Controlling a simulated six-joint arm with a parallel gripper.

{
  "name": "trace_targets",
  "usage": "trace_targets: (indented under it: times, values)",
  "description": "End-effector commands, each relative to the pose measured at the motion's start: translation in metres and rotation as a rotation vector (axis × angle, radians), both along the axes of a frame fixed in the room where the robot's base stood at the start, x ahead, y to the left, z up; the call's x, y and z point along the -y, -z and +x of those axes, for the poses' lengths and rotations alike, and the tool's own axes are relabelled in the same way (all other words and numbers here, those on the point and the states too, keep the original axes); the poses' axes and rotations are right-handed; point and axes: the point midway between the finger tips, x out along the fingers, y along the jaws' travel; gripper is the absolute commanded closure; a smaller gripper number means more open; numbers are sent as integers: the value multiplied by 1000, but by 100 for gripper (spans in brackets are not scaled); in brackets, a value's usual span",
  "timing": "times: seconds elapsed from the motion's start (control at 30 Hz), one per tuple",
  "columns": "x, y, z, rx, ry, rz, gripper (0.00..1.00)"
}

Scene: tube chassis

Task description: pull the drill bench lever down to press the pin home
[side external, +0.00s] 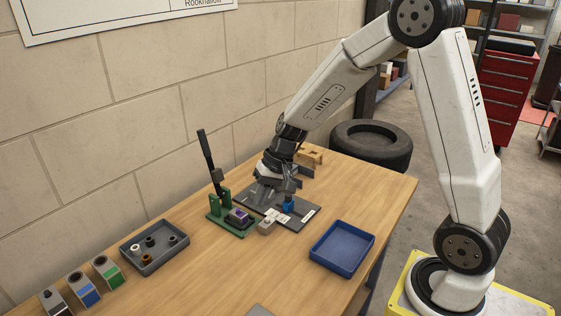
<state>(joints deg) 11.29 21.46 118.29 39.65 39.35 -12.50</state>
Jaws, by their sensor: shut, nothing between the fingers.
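The drill bench press has a green base and frame (222,208) and stands on the wooden table toward the wall. Its black lever (206,150) points up, tilted a little to the left. A purple block (238,216) sits on the green base. The pin cannot be made out at this size. My gripper (264,190) is to the right of the press, low over a dark grey plate (312,211). It is shut and empty, apart from the lever; its fingertips are small and partly hidden by the wrist.
A blue part (288,206) and a small grey-beige block (266,228) are close to the gripper. A blue tray (342,249) stands at the right. A grey tray (155,248) holds several small rings at the left. The stone wall (110,150) rises behind the lever.

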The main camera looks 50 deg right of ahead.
Motion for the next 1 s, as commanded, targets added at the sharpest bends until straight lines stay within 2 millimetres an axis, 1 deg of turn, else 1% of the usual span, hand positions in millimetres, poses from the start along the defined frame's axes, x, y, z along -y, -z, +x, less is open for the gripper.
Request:
trace_targets:
  times: [0.03, 0.23, 0.37, 0.5, 0.6, 0.7, 0.8, 0.9, 1.0]
  values:
    - [4, 0, 15, 6, 36, 51, 100]
    - [20, -10, 74, 70, 165, 271, 100]
    - [37, -19, 112, 144, 240, 415, 100]
    - [63, -31, 149, 249, 310, 564, 100]
    - [84, -41, 172, 332, 352, 658, 100]
    - [103, -50, 188, 409, 382, 731, 100]
    - [117, -56, 198, 468, 402, 782, 100]
    - [125, -61, 203, 502, 412, 807, 100]
    - [128, -62, 204, 514, 416, 818, 100]
